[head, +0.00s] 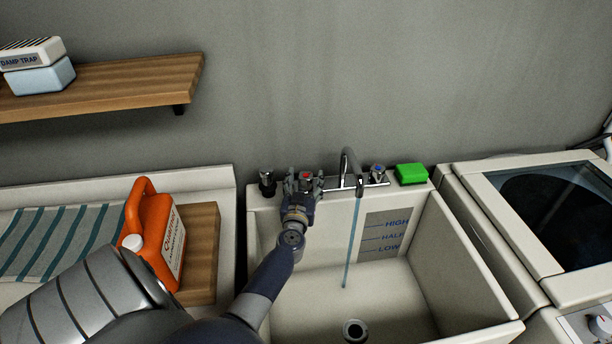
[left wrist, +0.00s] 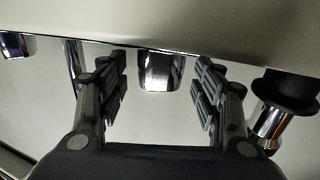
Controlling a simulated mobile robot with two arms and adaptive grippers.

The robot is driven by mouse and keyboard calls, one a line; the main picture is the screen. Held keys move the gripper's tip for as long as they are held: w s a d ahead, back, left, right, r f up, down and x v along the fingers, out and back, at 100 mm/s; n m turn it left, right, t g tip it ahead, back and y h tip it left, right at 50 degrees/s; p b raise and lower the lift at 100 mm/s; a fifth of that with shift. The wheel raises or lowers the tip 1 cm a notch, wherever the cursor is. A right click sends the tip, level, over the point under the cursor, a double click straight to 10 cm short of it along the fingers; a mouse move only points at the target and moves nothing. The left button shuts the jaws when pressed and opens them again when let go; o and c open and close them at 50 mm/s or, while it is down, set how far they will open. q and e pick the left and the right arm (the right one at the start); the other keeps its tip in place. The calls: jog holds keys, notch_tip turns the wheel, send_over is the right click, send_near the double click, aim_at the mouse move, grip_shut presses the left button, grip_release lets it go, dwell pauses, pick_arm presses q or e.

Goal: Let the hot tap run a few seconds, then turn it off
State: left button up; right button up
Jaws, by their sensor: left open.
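The hot tap (head: 306,176) is a chrome knob with a red top on the back ledge of the sink (head: 474,268). My left gripper (head: 304,184) is open, its fingers on either side of the knob. In the left wrist view the chrome hot tap (left wrist: 160,72) stands between the two open fingers, with a visible gap on each side. A thin blue stream of water (head: 352,240) runs from the curved chrome spout (head: 347,160) into the basin. The cold tap (head: 378,172), with a blue top, is right of the spout. My right gripper is not in view.
A black-topped chrome fitting (head: 266,181) stands just left of the hot tap; a green sponge (head: 411,174) lies right of the cold tap. An orange jug (head: 153,230) stands on the left counter. A wooden shelf (head: 120,84) hangs above left, and a washer (head: 560,215) stands right.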

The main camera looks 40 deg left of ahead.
pick_arm(q)
jog(key=shift+w+a, duration=0.3)
jog(key=shift+w, duration=0.15)
jog(key=shift+w+a, duration=0.15)
jog(key=shift+w, duration=0.05)
jog(key=shift+c, duration=0.8)
jog(key=c, duration=0.9)
jog(key=shift+c, duration=0.2)
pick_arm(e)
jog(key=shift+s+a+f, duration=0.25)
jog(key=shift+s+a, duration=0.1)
